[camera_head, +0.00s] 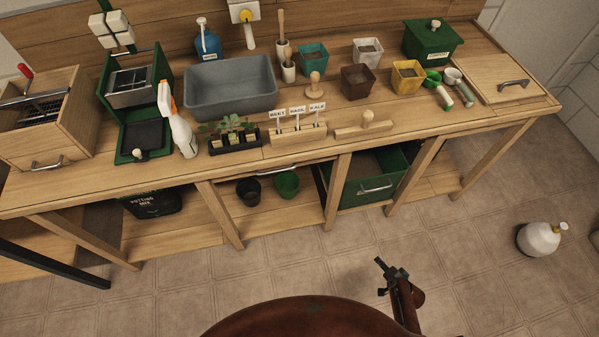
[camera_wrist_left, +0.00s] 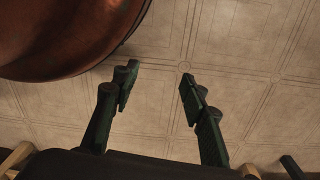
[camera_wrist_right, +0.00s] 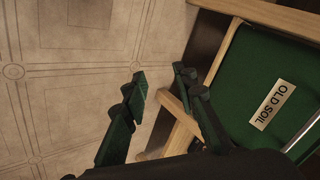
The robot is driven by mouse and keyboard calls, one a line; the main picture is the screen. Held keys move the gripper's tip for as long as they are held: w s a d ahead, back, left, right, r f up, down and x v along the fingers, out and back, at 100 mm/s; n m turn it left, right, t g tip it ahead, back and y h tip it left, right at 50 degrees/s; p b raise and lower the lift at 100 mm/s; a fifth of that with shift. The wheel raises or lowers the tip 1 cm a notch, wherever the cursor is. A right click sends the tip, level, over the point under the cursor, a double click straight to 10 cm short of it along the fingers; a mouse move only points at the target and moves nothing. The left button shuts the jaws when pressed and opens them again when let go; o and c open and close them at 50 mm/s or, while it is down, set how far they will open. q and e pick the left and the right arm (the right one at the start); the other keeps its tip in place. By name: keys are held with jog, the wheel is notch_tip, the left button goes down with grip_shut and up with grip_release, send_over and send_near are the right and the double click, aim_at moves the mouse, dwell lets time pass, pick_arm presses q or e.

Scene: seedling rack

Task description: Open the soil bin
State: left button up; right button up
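The green soil bin (camera_head: 374,188) stands under the bench between two wooden legs, with a metal bar handle on its front and an open top. In the right wrist view its green face (camera_wrist_right: 246,88) carries an "OLD SOIL" label, with part of the handle at the edge. My right gripper (camera_head: 383,266) is open and empty, over the floor in front of the bin and apart from it; its fingers show in the right wrist view (camera_wrist_right: 160,82). My left gripper (camera_wrist_left: 160,78) is open and empty above bare floor tiles; it is outside the head view.
Black and green pots (camera_head: 286,184) stand on the lower shelf left of the bin. A bench leg (camera_head: 338,190) flanks it. The bench top (camera_head: 330,150) holds a grey tub, pots and tools. A white jug (camera_head: 540,240) stands on the floor at right. The floor before the bench is clear.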

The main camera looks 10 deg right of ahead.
jog(key=w+d+r+m+t+b, duration=0.3)
jog(key=w+r+b, duration=0.15)
jog(key=w, duration=0.75)
jog(key=m+t+b, duration=0.3)
jog(key=t+b, duration=0.2)
send_near(383, 187)
jog(key=w+f, duration=0.1)
jog(key=w, duration=0.4)
jog(key=w+f+b, duration=0.1)
jog(key=w, duration=0.4)
jog(key=shift+a+f+b, duration=0.1)
jog(key=shift+f+b, duration=0.15)
jog(key=shift+b, duration=0.05)
pick_arm(q)
jog(key=w+d+r, duration=0.1)
jog(key=w+r, duration=0.1)
jog(key=r, duration=0.3)
jog(key=w+d+r+h, duration=0.1)
jog(key=w+d+r, duration=0.1)
jog(key=r, duration=0.3)
jog(key=shift+w+r+t, duration=0.3)
jog(key=shift+w, duration=0.4)
pick_arm(e)
grip_shut()
jog(key=shift+s, duration=0.1)
